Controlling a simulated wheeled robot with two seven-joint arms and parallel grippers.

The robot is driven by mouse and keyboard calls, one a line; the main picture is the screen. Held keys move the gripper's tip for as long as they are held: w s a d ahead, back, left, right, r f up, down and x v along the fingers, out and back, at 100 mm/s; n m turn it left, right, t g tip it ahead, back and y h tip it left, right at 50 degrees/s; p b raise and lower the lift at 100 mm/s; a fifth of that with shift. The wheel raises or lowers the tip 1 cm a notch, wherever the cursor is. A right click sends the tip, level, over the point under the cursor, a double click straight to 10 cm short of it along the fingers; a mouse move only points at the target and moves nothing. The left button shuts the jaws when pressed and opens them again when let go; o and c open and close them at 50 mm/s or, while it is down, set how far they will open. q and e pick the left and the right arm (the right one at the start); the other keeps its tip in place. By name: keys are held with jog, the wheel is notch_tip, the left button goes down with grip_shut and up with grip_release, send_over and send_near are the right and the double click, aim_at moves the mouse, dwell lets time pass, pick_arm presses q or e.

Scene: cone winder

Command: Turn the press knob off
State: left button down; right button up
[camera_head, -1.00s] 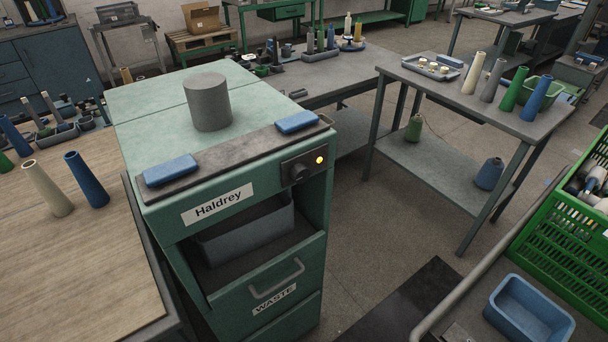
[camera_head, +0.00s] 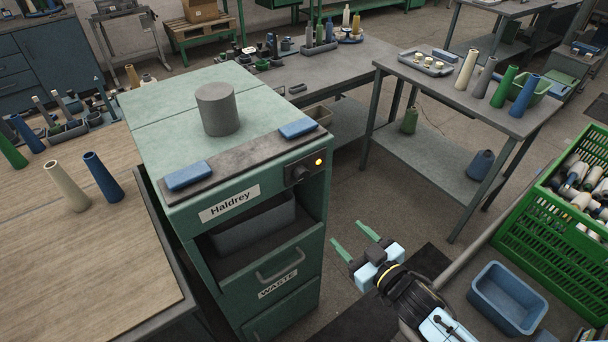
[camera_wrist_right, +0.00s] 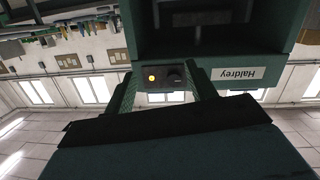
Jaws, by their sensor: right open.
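The green press, labelled "Haldrey" (camera_head: 229,203), stands at the centre of the head view. In the right wrist view the picture is upside down; the knob (camera_wrist_right: 175,77) and lit lamp (camera_wrist_right: 152,78) show between my fingers. My right gripper (camera_head: 352,238) is open and empty, with two green fingers, to the right of the press and apart from the knob. My left gripper is not in view.
Two blue pads (camera_head: 188,176) and a grey cylinder (camera_head: 217,109) are on the press top. A wooden table (camera_head: 80,245) with cones stands left. A green crate (camera_head: 550,235) and blue bin (camera_head: 508,298) are at right. A grey shelf table (camera_head: 430,85) stands behind.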

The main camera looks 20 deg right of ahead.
jog(key=t+y, duration=0.1)
jog(key=y, duration=0.1)
send_near(304, 178)
jog(key=shift+n, duration=0.4)
jog(key=p+x, duration=0.1)
jog(key=x, duration=0.7)
jog(key=shift+w+f, duration=0.1)
jog(key=shift+w, duration=0.15)
jog(key=c, duration=1)
